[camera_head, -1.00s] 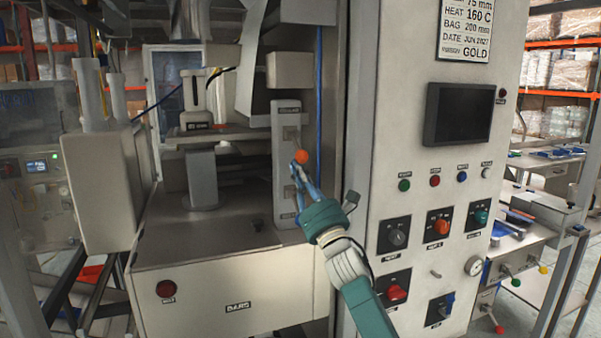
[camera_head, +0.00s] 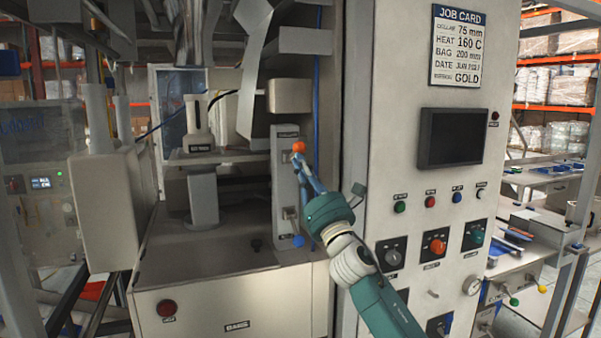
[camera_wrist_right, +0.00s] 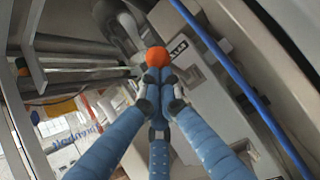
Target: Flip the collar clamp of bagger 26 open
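A lever with an orange ball knob (camera_head: 298,147) sits near the top of a narrow upright grey panel (camera_head: 282,185) on the bagger. A small label sits just above the knob, too small to read surely; I take this to be the collar clamp. My right gripper (camera_head: 298,160) is at the knob from below and to the right. In the right wrist view its blue fingers (camera_wrist_right: 159,82) are drawn together, with their tips against the near side of the orange knob (camera_wrist_right: 157,56). The lever's stem is mostly hidden behind the fingers. My left gripper is not in view.
A blue knob (camera_head: 298,241) is low on the same panel. A blue hose (camera_head: 317,85) runs down just right of it. The control cabinet (camera_head: 400,150) with a screen (camera_head: 451,137) and several buttons stands close on the right. The grey deck (camera_head: 205,250) is mostly clear.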

